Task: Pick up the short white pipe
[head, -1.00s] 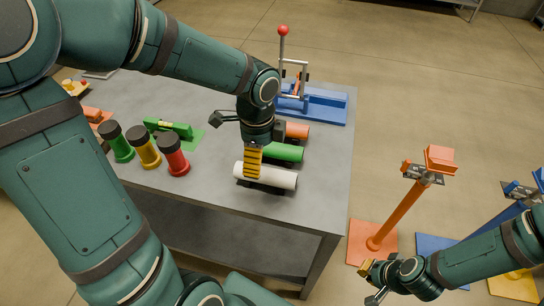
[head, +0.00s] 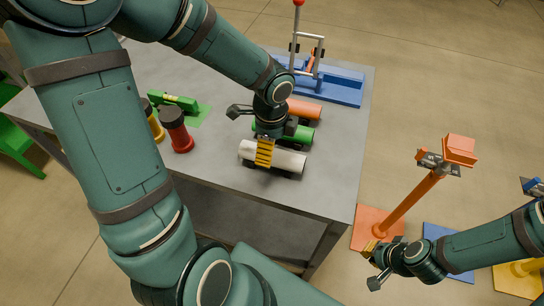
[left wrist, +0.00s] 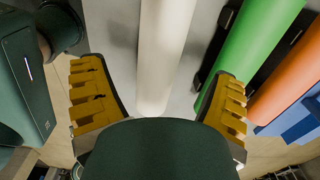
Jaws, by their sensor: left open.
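The short white pipe (head: 290,162) lies near the table's front edge, on a dark support. In the left wrist view the white pipe (left wrist: 165,50) runs between the two yellow fingers, with a gap on each side. My left gripper (head: 265,153) points down over the pipe and hides part of its left half. It is open, and the left wrist view shows its fingers (left wrist: 158,105) spread wide. My right gripper (head: 371,252) hangs low at the right, off the table; its finger gap is unclear.
A green pipe (head: 300,137) and an orange pipe (head: 304,110) lie just behind. A red cylinder (head: 177,133) stands left. A blue fixture (head: 340,86) with a red-knobbed lever stands at the back. An orange post (head: 407,205) stands on the floor, right of the table.

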